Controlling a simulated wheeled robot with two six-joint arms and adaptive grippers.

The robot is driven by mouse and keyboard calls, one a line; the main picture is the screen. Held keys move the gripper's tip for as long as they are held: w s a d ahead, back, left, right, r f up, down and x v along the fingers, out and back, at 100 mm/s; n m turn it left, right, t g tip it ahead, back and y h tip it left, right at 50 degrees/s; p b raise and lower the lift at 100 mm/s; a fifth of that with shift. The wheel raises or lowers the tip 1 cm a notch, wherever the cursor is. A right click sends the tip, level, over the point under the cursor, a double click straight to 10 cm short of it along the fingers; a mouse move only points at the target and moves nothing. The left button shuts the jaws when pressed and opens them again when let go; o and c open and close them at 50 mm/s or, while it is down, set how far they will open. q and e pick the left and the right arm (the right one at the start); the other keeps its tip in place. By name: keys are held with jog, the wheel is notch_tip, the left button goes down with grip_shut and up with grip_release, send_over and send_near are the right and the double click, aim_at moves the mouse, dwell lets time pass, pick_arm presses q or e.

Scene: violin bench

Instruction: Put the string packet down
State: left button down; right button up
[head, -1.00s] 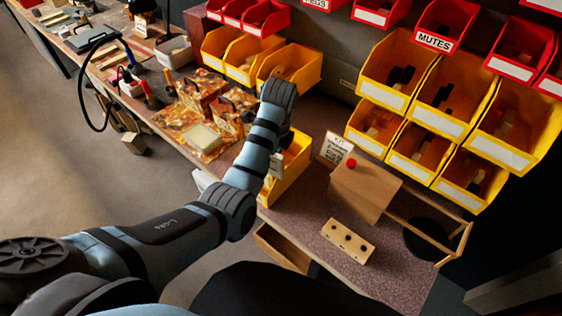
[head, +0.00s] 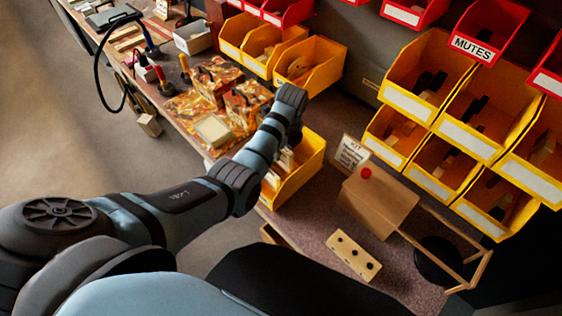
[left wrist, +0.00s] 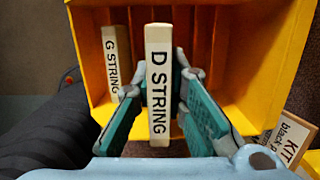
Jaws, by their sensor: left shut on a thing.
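The string packet (left wrist: 158,60), a slim cream box marked "D STRING", stands upright between the fingers of my left gripper (left wrist: 160,88). The gripper is shut on it. In the left wrist view it is in front of the yellow bin (left wrist: 270,75), where a "G STRING" packet (left wrist: 112,60) leans at the left side. In the head view my left wrist hides most of the gripper above the yellow bin (head: 308,165); a pale packet edge (head: 286,160) shows just below it. Whether the held packet touches the bin floor cannot be told. My right gripper is not in view.
A kit card (head: 352,150), a brown box with a red knob (head: 378,205) and a wooden block with holes (head: 353,256) stand right of the bin. Patterned boxes (head: 215,80) lie to its left. Yellow bins (head: 315,65) rise behind.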

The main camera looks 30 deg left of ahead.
aim_at(282, 159)
pick_arm(q)
jog(key=f, duration=0.2)
jog(key=w+f+b, duration=0.1)
jog(key=f, duration=0.1)
jog(key=shift+w+f, duration=0.15)
jog(key=shift+s+d+r, duration=0.1)
jog(key=shift+s+r, duration=0.2)
jog(key=shift+s, duration=0.2)
jog(key=shift+f, duration=0.15)
jog(key=shift+w+f, duration=0.1)
jog(key=shift+f, duration=0.25)
jog(key=shift+w+f, duration=0.1)
jog(key=shift+f, duration=0.15)
jog(key=c, duration=1.6)
grip_release()
jog(key=shift+r, duration=0.1)
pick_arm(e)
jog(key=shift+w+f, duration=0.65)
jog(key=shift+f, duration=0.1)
